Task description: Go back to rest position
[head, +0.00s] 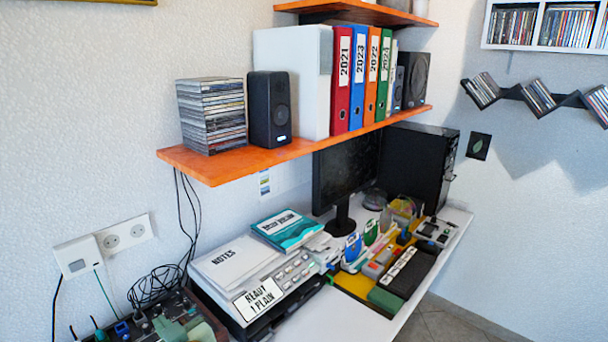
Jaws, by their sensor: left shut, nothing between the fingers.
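My left gripper (178,326) is hard to make out at the bottom left edge, among grey-green parts over a dark, red-edged box. It is shut and holds nothing that I can see. My right gripper is not in the picture. No arm shows clearly.
An orange shelf (215,170) with stacked discs (211,115), speakers and binders juts from the wall. Below, a white desk (340,322) carries a printer (262,280), monitor (345,170), black computer case (418,165) and clutter. Its front strip is bare. Floor (450,325) shows lower right.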

